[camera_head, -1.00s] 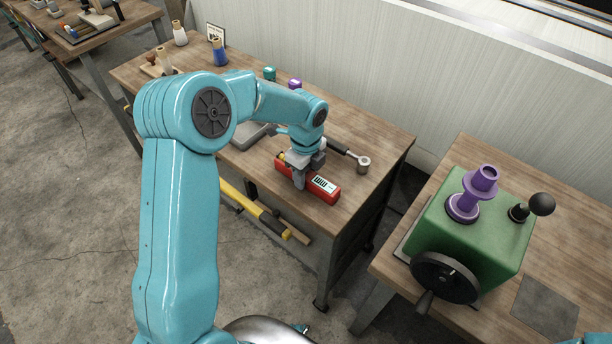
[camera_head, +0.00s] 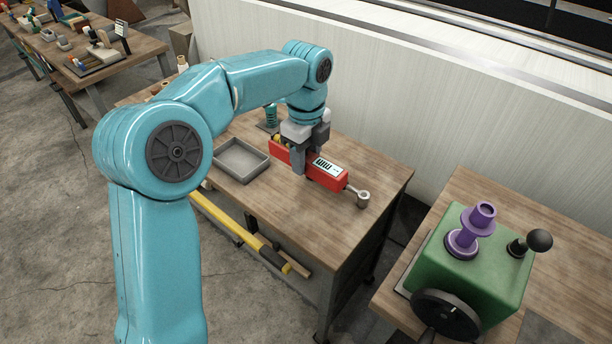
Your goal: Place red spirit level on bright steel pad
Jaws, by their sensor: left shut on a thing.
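The red spirit level (camera_head: 333,178) has a white label with dark marks and a yellow part near its left end. My left gripper (camera_head: 302,162) is shut on it around the middle. It appears raised above the wooden bench (camera_head: 312,218), roughly level, and covers part of a wrench. I cannot make out a bright steel pad in this view. My right gripper is not in view.
A shallow grey tray (camera_head: 240,159) lies left of the level. The wrench (camera_head: 363,199) sticks out at its right end. A green machine (camera_head: 475,270) with a purple spool (camera_head: 466,240) stands on the right bench. The near bench's front is clear.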

